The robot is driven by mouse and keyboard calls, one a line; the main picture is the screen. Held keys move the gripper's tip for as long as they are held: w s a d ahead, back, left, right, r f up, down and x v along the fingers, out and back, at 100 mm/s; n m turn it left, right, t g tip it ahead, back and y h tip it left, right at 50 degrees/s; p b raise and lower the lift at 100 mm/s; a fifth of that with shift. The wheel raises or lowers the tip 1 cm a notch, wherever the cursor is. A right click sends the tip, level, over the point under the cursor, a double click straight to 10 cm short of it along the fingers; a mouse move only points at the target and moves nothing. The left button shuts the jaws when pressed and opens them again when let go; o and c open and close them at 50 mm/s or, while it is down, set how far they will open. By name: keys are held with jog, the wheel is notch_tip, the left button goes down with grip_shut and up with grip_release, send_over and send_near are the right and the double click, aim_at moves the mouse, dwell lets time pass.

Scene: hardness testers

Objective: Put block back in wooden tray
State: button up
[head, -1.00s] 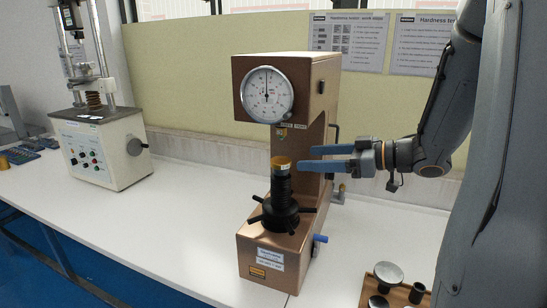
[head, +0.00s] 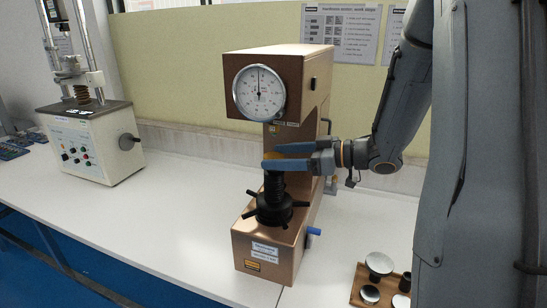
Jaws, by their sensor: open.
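The block is a small gold-coloured round disc (head: 271,156) on top of the black screw post of the copper-coloured hardness tester (head: 262,254). My gripper (head: 275,157) reaches in from the right with its two blue fingers open. The fingertips lie at the block, one on its far side and one on its near side, and partly hide it. I cannot tell whether they touch it. The wooden tray (head: 357,284) is at the bottom right, cut off by the picture's lower edge.
The tray holds a tall mushroom-shaped piece (head: 379,263), a flat disc (head: 369,294) and other small parts. Another tester (head: 93,150) stands at the left. The white bench (head: 180,215) is clear between the two testers. A dial (head: 260,92) overhangs the post.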

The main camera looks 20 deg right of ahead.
jog(key=c, duration=1.4)
jog(key=shift+c, duration=0.4)
jog(key=shift+r, duration=0.15)
